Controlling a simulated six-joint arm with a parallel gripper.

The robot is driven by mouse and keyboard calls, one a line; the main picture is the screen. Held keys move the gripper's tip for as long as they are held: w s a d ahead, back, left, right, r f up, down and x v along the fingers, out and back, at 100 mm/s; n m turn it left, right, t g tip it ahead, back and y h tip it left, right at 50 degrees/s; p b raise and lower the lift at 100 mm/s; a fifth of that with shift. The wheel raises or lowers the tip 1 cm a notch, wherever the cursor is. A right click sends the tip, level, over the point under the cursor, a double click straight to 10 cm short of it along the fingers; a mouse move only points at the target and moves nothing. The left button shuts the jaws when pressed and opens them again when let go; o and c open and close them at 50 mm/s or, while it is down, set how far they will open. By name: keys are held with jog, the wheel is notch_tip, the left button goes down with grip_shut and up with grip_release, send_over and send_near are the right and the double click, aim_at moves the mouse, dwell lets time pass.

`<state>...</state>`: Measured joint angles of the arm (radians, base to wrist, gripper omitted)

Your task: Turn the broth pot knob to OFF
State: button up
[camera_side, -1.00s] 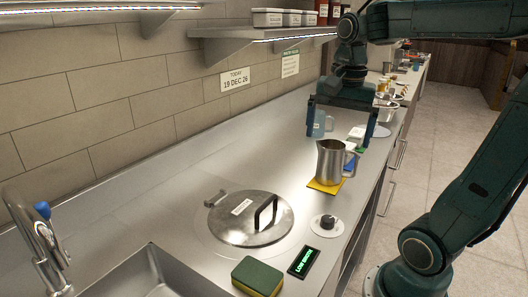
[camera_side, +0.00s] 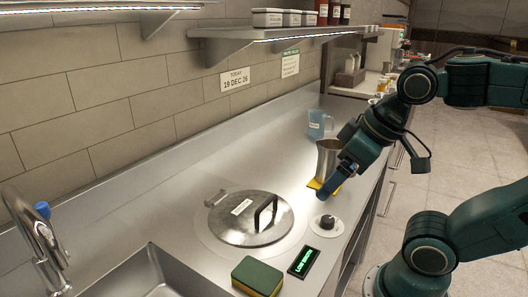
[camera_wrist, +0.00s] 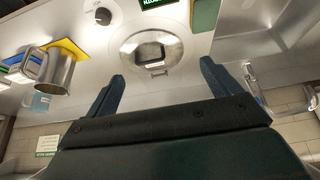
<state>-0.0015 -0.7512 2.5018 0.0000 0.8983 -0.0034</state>
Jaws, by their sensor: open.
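The black knob (camera_side: 327,222) sits on a round white plate at the counter's front edge, right of the broth pot. In the wrist view the knob (camera_wrist: 103,16) is at the upper left; its dial mark is too small to read. The round steel pot lid (camera_side: 236,226) has a black handle and is set in the counter; it also shows in the wrist view (camera_wrist: 172,49). A small black display (camera_side: 304,262) in front of the knob shows green text beginning "LOW". My gripper (camera_side: 331,186) is open and empty, above and behind the knob, apart from it.
A steel pitcher (camera_side: 328,160) on a yellow mat stands close behind my gripper. A blue jug (camera_side: 317,126) stands farther back. A green-yellow sponge (camera_side: 257,276) lies beside the display. The sink (camera_side: 160,277) is at the lower left. Counter left of the pitcher is clear.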

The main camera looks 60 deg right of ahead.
jog(key=shift+w+d, duration=0.1)
jog(key=shift+w, duration=0.05)
jog(key=c, duration=0.6)
jog(key=m+g+y, duration=0.4)
jog(key=m+g, duration=0.4)
jog(key=m, duration=0.3)
send_over(328, 218)
jog(key=w+d, duration=0.4)
jog(key=d, duration=0.1)
notch_tip(328, 218, down, 8)
jog(key=shift+c, duration=0.2)
jog(key=shift+s+a+r, duration=0.1)
jog(key=shift+s+a, duration=0.15)
jog(key=shift+n, duration=0.3)
jog(key=x, duration=1.4)
jog(key=shift+s+d, duration=0.2)
jog(key=shift+d, duration=0.05)
jog(key=shift+c, duration=0.2)
jog(key=shift+r, duration=0.1)
jog(key=c, duration=0.9)
